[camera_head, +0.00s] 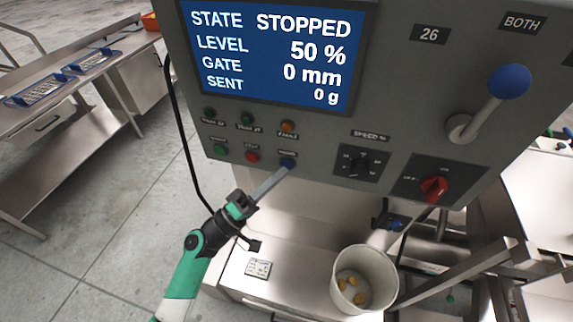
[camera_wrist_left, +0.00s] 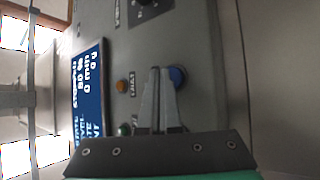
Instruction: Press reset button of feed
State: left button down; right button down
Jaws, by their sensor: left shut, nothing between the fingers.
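The blue reset button (camera_head: 288,163) sits at the right end of the lower button row on the grey control panel (camera_head: 400,100). My left gripper (camera_head: 286,170) is shut and empty. Its fingertips are at the blue button, just below it in the head view; I cannot tell whether they touch it. In the left wrist view the blue button (camera_wrist_left: 177,77) shows right beside the closed fingertips (camera_wrist_left: 160,72). The screen (camera_head: 270,50) reads STATE STOPPED, LEVEL 50 %, GATE 0 mm, SENT 0 g. My right gripper is not in view.
A green button (camera_head: 219,150) and a red button (camera_head: 252,157) are left of the blue one. A speed knob (camera_head: 358,163), a red switch (camera_head: 433,188) and a blue-knobbed lever (camera_head: 509,82) are to the right. A white bucket (camera_head: 340,290) with yellow pieces stands below.

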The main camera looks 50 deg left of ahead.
pick_arm(q)
jog(key=shift+s+d, duration=0.2)
jog(key=shift+s, duration=0.15)
jog(key=s, duration=0.1)
jog(key=s+d, duration=0.1)
jog(key=s, duration=0.1)
jog(key=s+d, duration=0.1)
jog(key=shift+s+d, duration=0.15)
jog(key=shift+d, duration=0.1)
jog(key=shift+d, duration=0.1)
dwell(0.8)
